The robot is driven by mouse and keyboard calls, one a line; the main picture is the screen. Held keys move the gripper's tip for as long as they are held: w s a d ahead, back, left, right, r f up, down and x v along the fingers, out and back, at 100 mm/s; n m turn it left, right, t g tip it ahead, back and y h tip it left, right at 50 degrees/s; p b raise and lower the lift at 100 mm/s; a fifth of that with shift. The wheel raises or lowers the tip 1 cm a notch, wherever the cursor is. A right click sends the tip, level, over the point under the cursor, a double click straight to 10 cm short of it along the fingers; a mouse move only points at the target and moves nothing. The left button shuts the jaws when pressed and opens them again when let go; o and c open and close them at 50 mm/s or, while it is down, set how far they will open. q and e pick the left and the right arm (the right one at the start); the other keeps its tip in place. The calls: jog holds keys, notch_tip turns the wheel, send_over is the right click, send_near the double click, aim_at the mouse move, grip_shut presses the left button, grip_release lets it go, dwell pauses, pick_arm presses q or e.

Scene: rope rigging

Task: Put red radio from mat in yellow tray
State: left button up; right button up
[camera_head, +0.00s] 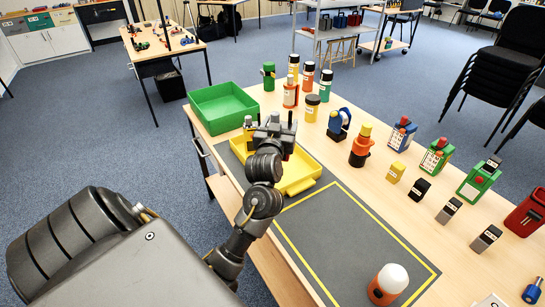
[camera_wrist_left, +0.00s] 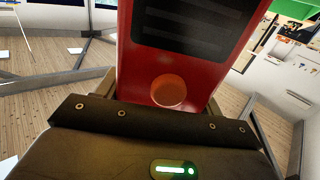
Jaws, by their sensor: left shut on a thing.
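My left gripper (camera_head: 272,130) is over the yellow tray (camera_head: 306,184) in the head view. It is shut on the red radio (camera_wrist_left: 205,65), which fills the upper middle of the left wrist view. The radio's dark grille panel and round red knob face that camera. In the head view the radio is mostly hidden behind my gripper and wrist, so I cannot tell whether it touches the tray floor. The dark mat (camera_head: 350,235) with yellow outlines lies in front of the tray. My right gripper is not in view.
A green bin (camera_head: 222,107) stands behind the tray. Several bottles and canisters stand along the far side. An orange flashlight-like item with a white top (camera_head: 388,284) stands at the mat's near end. Radios and small blocks line the right side. The outlined mat area is otherwise clear.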

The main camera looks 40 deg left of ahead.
pick_arm(q)
jog(key=w+a+f+p, duration=0.1)
jog(key=w+a+f, duration=0.7)
jog(key=w+f, duration=0.3)
jog(key=shift+a+f+p, duration=0.35)
jog(key=shift+a+f, duration=0.05)
jog(key=shift+f, duration=0.55)
jog(key=shift+f, duration=0.15)
jog(key=o, duration=1.1)
jog(key=shift+s, duration=0.1)
jog(key=shift+o, duration=0.2)
